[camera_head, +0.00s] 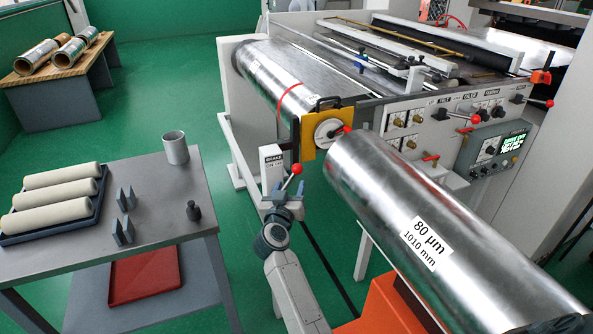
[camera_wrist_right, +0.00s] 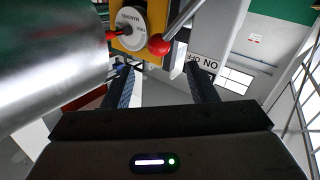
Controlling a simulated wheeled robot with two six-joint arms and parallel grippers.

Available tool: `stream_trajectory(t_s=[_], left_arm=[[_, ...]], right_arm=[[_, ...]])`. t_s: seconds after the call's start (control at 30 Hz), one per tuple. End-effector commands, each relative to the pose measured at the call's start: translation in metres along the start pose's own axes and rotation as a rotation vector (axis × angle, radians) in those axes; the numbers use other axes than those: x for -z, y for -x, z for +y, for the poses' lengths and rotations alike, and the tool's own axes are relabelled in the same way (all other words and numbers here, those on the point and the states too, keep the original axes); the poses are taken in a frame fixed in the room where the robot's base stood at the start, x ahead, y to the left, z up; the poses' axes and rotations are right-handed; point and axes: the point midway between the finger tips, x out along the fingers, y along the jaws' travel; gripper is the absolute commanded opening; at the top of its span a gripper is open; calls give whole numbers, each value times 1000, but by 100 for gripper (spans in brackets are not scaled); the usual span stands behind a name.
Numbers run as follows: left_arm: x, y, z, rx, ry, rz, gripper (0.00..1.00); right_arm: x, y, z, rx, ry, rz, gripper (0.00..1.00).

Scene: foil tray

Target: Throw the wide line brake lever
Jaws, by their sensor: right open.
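The brake lever (camera_head: 289,181) is a thin metal rod with a red ball knob. It stands on the pale brake box (camera_head: 272,160) marked BRAKE, ON and OFF, at the near left end of the machine. My right gripper (camera_head: 284,204) is open just below the knob in the head view. In the right wrist view the red knob (camera_wrist_right: 158,44) shows just beyond the gap between the open fingertips (camera_wrist_right: 158,70), roughly centred. No grip on the lever shows. Part of the lever's base is hidden behind the gripper in the head view. My left gripper is not in view.
A large foil roll (camera_head: 370,180) labelled 80 µm, 1010 mm lies close to the right of my gripper. A yellow chuck plate (camera_head: 310,148) stands just above the lever. A grey table (camera_head: 150,215) with white rolls stands left. Green floor is clear between.

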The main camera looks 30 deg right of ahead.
Motion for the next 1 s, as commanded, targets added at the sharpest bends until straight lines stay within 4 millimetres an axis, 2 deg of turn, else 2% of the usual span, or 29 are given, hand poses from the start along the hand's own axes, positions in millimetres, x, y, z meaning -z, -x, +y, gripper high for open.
stream_trajectory(t_s=[0.3, 0.5, 0.7, 0.93, 0.97, 1.0], left_arm=[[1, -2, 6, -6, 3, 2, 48], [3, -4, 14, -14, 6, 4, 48], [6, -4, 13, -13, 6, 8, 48], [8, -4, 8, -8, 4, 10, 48], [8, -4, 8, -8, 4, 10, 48], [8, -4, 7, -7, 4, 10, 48]], right_arm=[[0, -59, 0, -1, 4, 4, 52], [0, -88, 0, 0, 3, 3, 52], [0, -100, 0, 1, 1, 2, 52], [0, -100, 0, 1, 1, 2, 52], [0, -100, 0, 1, 1, 2, 50], [0, -100, 0, 1, 1, 2, 42]])
